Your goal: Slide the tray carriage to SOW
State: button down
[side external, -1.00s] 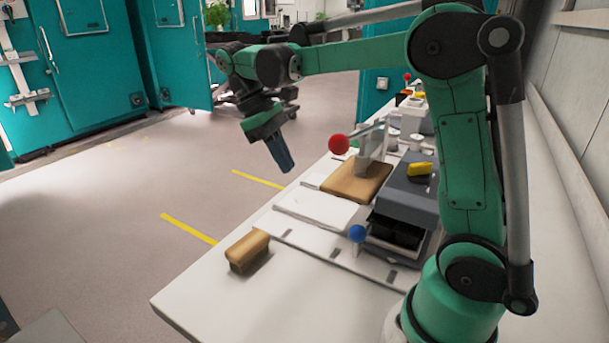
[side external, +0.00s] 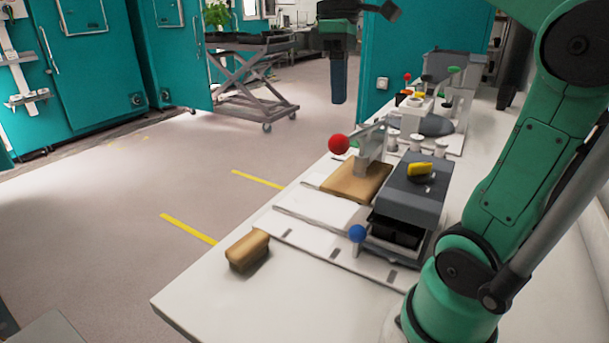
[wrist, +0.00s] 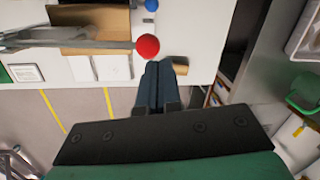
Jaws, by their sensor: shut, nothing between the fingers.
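The tray carriage appears to be the black tray (side external: 397,232) with a blue ball knob (side external: 357,233) at its front left, on a pale rail strip (side external: 310,243). The tray is partly under a grey housing (side external: 408,193) with a yellow knob (side external: 419,169). The SOW mark cannot be read. My gripper (side external: 338,98) is shut and empty, fingers down, high beyond the bench's far left side in the side view. In the wrist view, my gripper (wrist: 158,66) shows near the red ball, and the blue knob (wrist: 151,5) is at the top edge.
A lever with a red ball (side external: 339,144) rises above a wooden board (side external: 357,183). A wooden block (side external: 247,251) lies near the bench's left edge. Several small fixtures (side external: 430,120) stand at the bench's far end. The near left bench top (side external: 220,297) is clear.

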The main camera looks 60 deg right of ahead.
jog(key=s+f+t, duration=0.2)
jog(key=s+t, duration=0.3)
jog(key=s, duration=0.1)
jog(key=shift+h, duration=0.3)
jog(key=f, duration=1)
jog(key=shift+w+a+f, duration=0.1)
jog(key=shift+a, duration=0.15)
jog(key=shift+s+x, duration=0.2)
jog(key=shift+x, duration=5)
jog(key=shift+f, duration=0.1)
